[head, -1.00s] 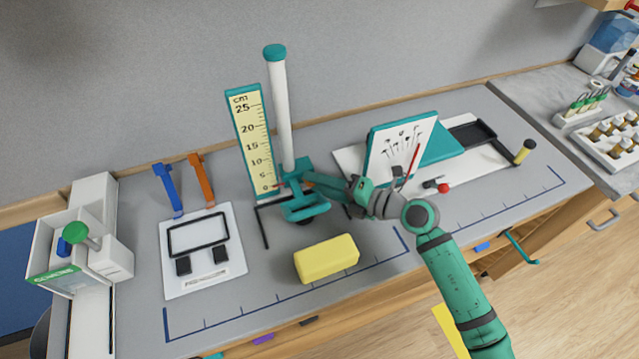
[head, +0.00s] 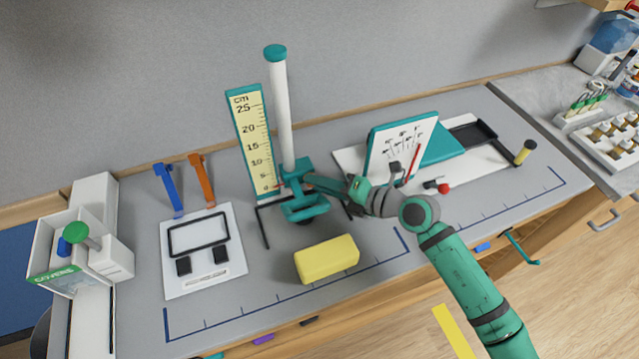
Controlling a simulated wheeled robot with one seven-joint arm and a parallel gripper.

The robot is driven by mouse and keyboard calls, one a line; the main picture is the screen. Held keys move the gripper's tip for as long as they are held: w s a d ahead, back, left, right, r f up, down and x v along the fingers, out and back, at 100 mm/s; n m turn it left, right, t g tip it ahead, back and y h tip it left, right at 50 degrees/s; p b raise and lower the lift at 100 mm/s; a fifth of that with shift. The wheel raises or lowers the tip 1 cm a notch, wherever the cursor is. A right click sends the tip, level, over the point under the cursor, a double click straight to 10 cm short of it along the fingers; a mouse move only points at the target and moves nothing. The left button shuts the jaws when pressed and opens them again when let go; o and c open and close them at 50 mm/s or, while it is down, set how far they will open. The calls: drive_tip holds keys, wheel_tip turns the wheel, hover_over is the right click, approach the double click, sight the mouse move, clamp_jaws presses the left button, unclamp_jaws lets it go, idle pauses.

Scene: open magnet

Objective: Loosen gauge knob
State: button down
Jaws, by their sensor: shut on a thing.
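The height gauge has a white post (head: 282,115) with a teal cap, standing beside a yellow centimetre scale (head: 252,135). A teal carriage (head: 303,203) sits low on the post, with its small red pointer near the 0 mark. My gripper (head: 309,181) reaches in from the right and is shut at the right side of the carriage. The gauge knob is hidden behind my gripper's fingers, and the grip appears to be on it.
A yellow block (head: 327,260) lies in front of the gauge. A white panel with a black frame (head: 203,250) and a dispenser-like box (head: 80,245) are at left. A tilted white dial board (head: 395,155) stands just behind my wrist.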

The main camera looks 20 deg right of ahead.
drive_tip(key=n+h, duration=0.2)
drive_tip(key=n+g+h, duration=0.1)
drive_tip(key=shift+a+r+h, duration=0.3)
drive_tip(key=shift+a+r, duration=0.05)
drive_tip(key=shift+a+n+h, duration=0.2)
drive_tip(key=shift+n+h, duration=0.6)
drive_tip(key=shift+h, duration=0.5)
drive_tip(key=c, duration=1.5)
unclamp_jaws()
drive_tip(key=shift+a, duration=0.1)
drive_tip(key=shift+a+r, duration=0.1)
